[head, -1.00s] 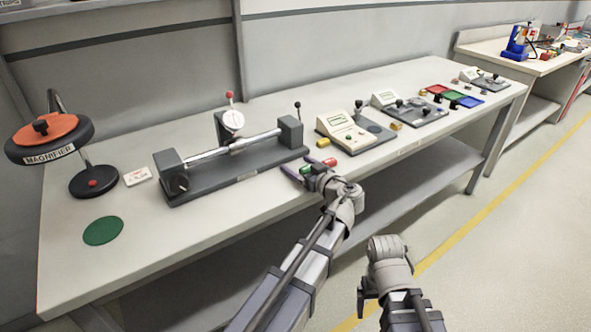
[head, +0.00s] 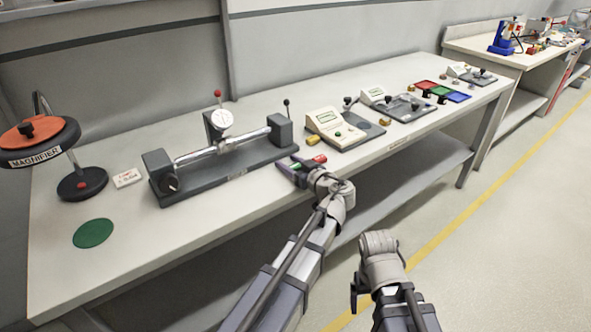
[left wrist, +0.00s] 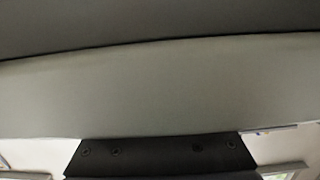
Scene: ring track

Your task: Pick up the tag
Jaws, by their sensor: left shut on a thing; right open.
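My left gripper (head: 292,166) is at the bench's front edge, just right of the dial-gauge fixture. It is shut on a small green piece (head: 296,165), which seems to be the tag; the jaws and arm hide most of it. Another green piece (head: 312,168) and a red piece (head: 320,158) lie close to its right. The left wrist view is filled by a blurred grey surface and shows no clear tag. My right gripper (head: 356,290) is open and empty over the floor, in front of the bench.
The dial-gauge fixture (head: 235,165) stands left of my left gripper. A magnifier (head: 38,140), a white card (head: 127,178) and a green disc (head: 93,233) are at the left. A beige instrument (head: 335,128) and coloured trays (head: 442,91) are at the right.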

